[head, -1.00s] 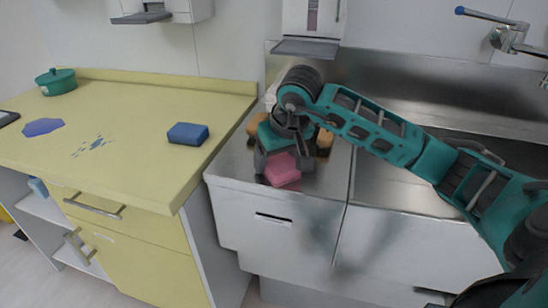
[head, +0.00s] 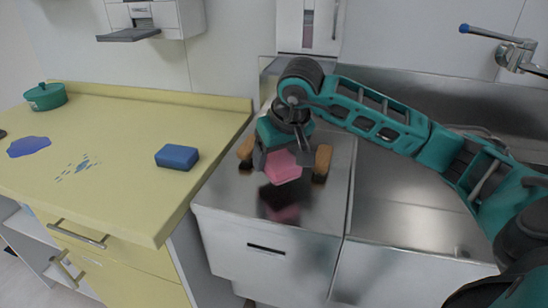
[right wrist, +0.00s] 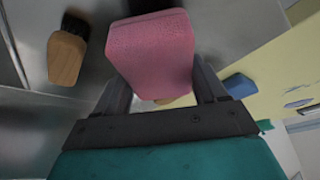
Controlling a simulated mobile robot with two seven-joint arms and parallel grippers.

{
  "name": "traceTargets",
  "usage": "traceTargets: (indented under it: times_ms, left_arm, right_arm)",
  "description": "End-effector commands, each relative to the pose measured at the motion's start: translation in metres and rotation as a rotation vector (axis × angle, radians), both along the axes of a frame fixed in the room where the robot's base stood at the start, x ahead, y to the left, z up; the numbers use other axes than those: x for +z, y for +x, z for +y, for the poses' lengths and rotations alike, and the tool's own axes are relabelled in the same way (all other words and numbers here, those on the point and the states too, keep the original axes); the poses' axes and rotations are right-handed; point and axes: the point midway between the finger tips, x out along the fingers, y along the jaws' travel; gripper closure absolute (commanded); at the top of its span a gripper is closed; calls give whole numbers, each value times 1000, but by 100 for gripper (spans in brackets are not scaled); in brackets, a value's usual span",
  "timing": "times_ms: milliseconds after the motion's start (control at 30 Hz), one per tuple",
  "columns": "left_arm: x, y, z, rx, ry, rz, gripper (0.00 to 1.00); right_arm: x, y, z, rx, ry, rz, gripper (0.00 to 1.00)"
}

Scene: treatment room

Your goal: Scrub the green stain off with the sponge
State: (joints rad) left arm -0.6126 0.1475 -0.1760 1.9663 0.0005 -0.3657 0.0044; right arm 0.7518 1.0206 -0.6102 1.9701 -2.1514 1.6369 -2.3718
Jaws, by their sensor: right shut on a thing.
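My right gripper (head: 281,155) is shut on a pink sponge (head: 284,168) and holds it above the steel counter, where its reflection shows below. The pink sponge (right wrist: 152,50) also fills the space between the fingers in the right wrist view. I cannot make out a clearly green stain. A blue sponge (head: 177,157) lies on the yellow worktop near its right edge. My left gripper is not in view.
Wooden brushes with dark bristles stand on the steel counter (head: 235,195), one left (head: 246,151) and one right (head: 322,161) of my gripper. A tap (head: 512,50) and wall dispensers (head: 308,27) are behind.

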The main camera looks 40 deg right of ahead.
Motion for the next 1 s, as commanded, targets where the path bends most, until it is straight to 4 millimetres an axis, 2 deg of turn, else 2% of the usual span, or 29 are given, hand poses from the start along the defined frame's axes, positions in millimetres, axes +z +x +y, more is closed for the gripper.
traceTargets:
  times_ms: [33, 400, 1000]
  left_arm:
    - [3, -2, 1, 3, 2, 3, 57]
    - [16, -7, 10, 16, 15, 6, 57]
    - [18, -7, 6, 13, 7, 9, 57]
  right_arm:
    - [8, -1, -1, -2, -2, -1, 53]
    - [40, -7, -4, -15, -2, -1, 53]
    - [43, -8, -4, -17, -1, 0, 53]
